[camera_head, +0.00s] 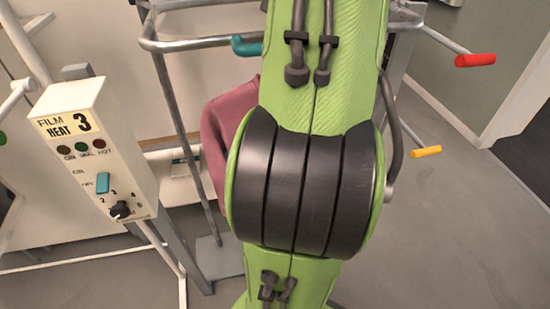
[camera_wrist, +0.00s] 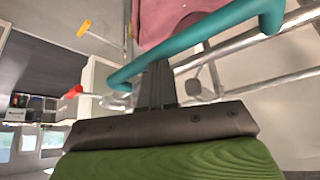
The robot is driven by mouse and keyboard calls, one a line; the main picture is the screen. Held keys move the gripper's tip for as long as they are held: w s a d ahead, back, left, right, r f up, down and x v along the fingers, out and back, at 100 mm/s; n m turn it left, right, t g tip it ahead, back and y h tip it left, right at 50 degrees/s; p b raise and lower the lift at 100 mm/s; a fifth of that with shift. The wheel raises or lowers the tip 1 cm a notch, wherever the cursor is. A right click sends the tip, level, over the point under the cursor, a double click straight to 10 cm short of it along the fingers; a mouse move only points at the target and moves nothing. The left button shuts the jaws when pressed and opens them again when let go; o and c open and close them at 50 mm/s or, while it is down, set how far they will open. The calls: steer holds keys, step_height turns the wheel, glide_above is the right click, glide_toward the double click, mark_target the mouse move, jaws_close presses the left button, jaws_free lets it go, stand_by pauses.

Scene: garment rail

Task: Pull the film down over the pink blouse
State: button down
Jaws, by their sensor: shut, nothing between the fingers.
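The pink blouse (camera_head: 214,135) hangs behind my green arm in the head view, with only its left side showing. It also shows at the top of the wrist view (camera_wrist: 172,18). A teal bar (camera_wrist: 200,44) crosses the wrist view at a slant, and a teal end (camera_head: 246,46) shows left of my arm in the head view. My gripper (camera_wrist: 157,82) is shut and empty, its dark fingers reaching up to the teal bar, which hides the tips. I cannot tell if they touch. I cannot make out the film. My arm hides the gripper in the head view.
A white control box (camera_head: 92,140) marked "FILM HEAT 3" stands at the left. Metal rails (camera_head: 172,90) frame the blouse. A red-tipped peg (camera_head: 475,60) and a yellow-tipped peg (camera_head: 426,151) stick out at the right. The floor at the lower right is clear.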

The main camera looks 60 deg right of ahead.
step_height(320, 180, down, 11)
steer(key=b, duration=0.9)
steer(key=shift+b, duration=0.3)
steer(key=shift+r, duration=0.1)
